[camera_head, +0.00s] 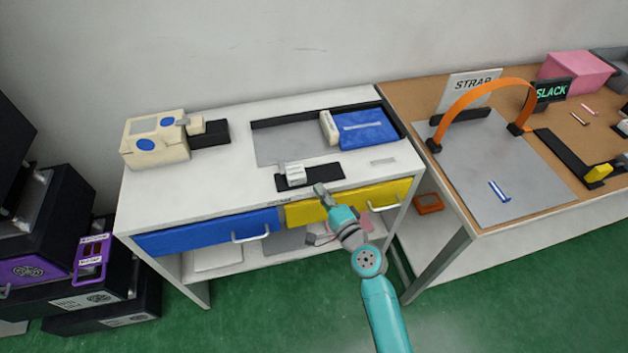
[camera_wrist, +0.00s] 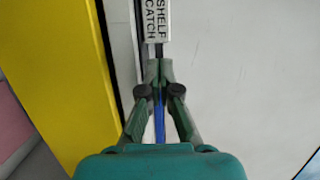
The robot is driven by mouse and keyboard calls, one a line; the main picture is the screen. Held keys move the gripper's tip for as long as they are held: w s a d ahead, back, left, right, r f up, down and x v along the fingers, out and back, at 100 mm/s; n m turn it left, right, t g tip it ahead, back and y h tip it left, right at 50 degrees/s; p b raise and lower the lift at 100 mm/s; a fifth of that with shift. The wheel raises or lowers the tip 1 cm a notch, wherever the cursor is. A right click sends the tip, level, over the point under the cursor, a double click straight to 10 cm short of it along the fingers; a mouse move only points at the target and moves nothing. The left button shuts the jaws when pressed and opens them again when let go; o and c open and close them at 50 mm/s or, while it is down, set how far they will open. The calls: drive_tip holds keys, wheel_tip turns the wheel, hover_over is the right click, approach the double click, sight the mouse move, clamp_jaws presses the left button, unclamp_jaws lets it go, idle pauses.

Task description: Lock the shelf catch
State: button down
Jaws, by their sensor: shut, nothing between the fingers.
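The shelf catch shows by its white "SHELF CATCH" label (camera_wrist: 158,20) in the wrist view, at the seam between the yellow drawer front and the white top. In the head view a small label (camera_head: 278,203) sits on the cabinet's front edge, too small to read surely. My gripper (camera_head: 320,190) is at that front edge above the yellow drawer, right of the label. In the wrist view its fingertips (camera_wrist: 158,65) are together and empty, just below the label. A thin blue strip (camera_wrist: 159,112) shows between the fingers. The catch's moving part is not clearly visible, and I cannot tell contact.
A black plate with a white block (camera_head: 295,174) lies on the top behind my gripper. The yellow drawer (camera_head: 390,197) and blue drawer (camera_head: 190,236) have protruding handles. The wooden table (camera_head: 408,98) adjoins right.

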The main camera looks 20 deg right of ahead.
drive_tip(key=v, duration=0.6)
drive_tip(key=shift+d, duration=0.2)
drive_tip(key=shift+s, duration=0.15)
drive_tip(key=s+d+f+n+g+h, duration=0.1)
drive_tip(key=s+f+n+h, duration=0.15)
drive_tip(key=s, duration=0.75)
drive_tip(key=s+d+f+n+g+h, duration=0.1)
drive_tip(key=s+f+n, duration=0.2)
drive_tip(key=s, duration=0.7)
drive_tip(key=s+r+n, duration=0.5)
drive_tip(key=s, duration=0.5)
drive_tip(key=s+r+n, duration=0.4)
drive_tip(key=s+r, duration=0.2)
drive_tip(key=s, duration=0.4)
drive_tip(key=shift+r+n+g+h, duration=0.3)
drive_tip(key=shift+n+h, duration=0.05)
drive_tip(key=shift+h, duration=0.1)
